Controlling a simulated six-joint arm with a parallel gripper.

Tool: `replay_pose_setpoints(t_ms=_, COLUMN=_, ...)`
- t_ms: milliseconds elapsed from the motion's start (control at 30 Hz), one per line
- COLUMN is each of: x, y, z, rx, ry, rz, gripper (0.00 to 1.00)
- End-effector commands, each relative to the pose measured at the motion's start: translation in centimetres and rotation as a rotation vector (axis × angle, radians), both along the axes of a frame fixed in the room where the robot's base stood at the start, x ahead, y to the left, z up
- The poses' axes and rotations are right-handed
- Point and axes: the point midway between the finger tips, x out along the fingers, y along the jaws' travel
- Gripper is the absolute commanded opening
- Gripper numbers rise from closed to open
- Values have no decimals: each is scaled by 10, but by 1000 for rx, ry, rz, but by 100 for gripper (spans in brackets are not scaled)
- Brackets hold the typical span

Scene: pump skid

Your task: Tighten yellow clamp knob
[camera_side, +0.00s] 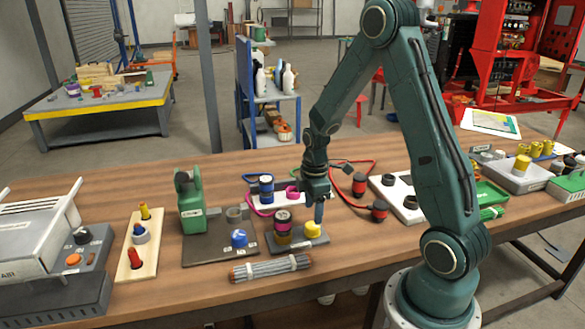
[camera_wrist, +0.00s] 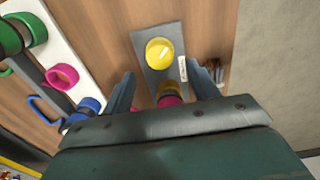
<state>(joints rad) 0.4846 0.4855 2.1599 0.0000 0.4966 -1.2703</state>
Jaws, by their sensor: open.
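The yellow clamp knob (camera_side: 313,230) sits on the right end of a small grey plate (camera_side: 283,247) on the wooden bench. In the wrist view the knob (camera_wrist: 160,51) is round, with a pale mark on top, and lies beyond my fingertips. My gripper (camera_side: 317,208) points down just above the knob area. In the wrist view it (camera_wrist: 160,78) is open, its two blue-grey fingers apart and not touching the knob. A stacked magenta, black and yellow part (camera_side: 283,222) stands on the same plate; its yellow and magenta top (camera_wrist: 169,92) shows between my fingers, partly hidden by my gripper body.
A cable bundle (camera_side: 270,268) lies in front of the plate. A dark plate with a green pump-like part (camera_side: 190,203) and a blue knob (camera_side: 239,238) is to the left. A white board with rings (camera_side: 403,190) and red-black connectors (camera_side: 379,211) are to the right.

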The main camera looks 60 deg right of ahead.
Motion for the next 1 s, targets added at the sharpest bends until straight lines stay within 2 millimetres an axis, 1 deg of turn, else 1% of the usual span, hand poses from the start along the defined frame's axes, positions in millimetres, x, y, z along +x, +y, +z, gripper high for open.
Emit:
replay_pose_setpoints(t_ms=33, x=-1, y=0, z=-7, rx=2, ry=4, rz=0, gripper=59)
replay_pose_setpoints(t_ms=200, x=0, y=0, z=-28, rx=1, ry=3, rz=0, gripper=59)
replay_pose_setpoints(t_ms=400, x=0, y=0, z=-46, rx=1, ry=1, rz=0, gripper=59)
replay_pose_setpoints(t_ms=600, x=0, y=0, z=-56, rx=0, ry=0, rz=0, gripper=59)
replay_pose_setpoints(t_ms=933, x=0, y=0, z=-57, rx=-1, ry=-1, rz=0, gripper=59)
replay_pose_setpoints(t_ms=967, x=0, y=0, z=-57, rx=-1, ry=-1, rz=0, gripper=53)
replay_pose_setpoints(t_ms=1000, x=0, y=0, z=-57, rx=-1, ry=-1, rz=0, gripper=46)
